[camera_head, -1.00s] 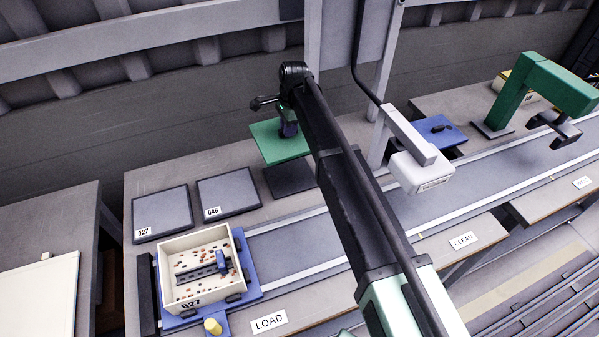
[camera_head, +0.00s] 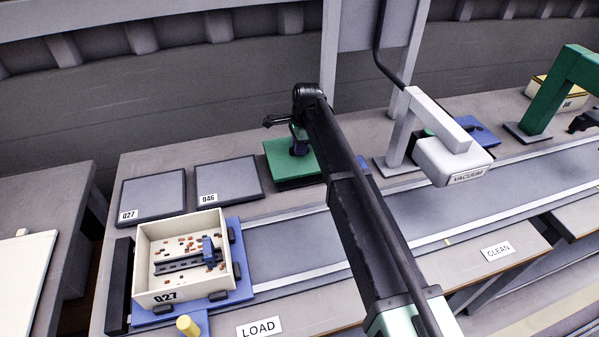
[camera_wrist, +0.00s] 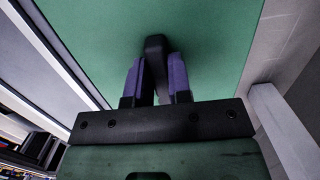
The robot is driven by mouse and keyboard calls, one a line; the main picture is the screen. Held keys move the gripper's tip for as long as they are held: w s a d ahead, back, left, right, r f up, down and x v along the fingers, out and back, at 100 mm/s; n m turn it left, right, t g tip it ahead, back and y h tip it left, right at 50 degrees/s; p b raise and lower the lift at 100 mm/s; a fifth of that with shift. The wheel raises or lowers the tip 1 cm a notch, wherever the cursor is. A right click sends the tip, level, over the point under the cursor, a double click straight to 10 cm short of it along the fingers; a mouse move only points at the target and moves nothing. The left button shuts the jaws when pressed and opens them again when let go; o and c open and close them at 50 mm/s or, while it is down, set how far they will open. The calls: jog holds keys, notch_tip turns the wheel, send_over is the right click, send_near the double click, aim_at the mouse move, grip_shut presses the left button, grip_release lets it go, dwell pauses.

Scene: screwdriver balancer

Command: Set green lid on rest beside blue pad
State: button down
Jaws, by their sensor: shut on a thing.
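The green lid (camera_head: 281,163) lies level over the dark rest at the back of the table, right of the two grey plates. The lid covers nearly all of the rest, and I cannot tell whether it touches. My gripper (camera_head: 299,146) is above the lid, shut on its dark handle. In the wrist view the purple fingers of my gripper (camera_wrist: 155,78) pinch the handle (camera_wrist: 155,50), and the green lid (camera_wrist: 110,45) fills the view. The blue pad (camera_head: 237,258) is at the front left, under an open cream box.
The cream box (camera_head: 145,255), marked 027, holds loose bits and a dark rail. Grey plates 027 (camera_head: 153,191) and 046 (camera_head: 228,178) lie behind it. A white vacuum head (camera_head: 450,160) stands right of my arm. A smaller blue plate (camera_head: 480,127) is farther back.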

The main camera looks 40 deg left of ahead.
aim_at(300, 158)
notch_tip(300, 158, down, 5)
jog(key=b, duration=0.5)
jog(key=c, duration=1.1)
grip_release()
jog(key=shift+o, duration=0.2)
jog(key=r+p, duration=0.9)
jog(key=w+d+r+p, duration=0.1)
jog(key=r+p, duration=0.3)
jog(key=shift+r, duration=0.15)
jog(key=shift+f, duration=0.2)
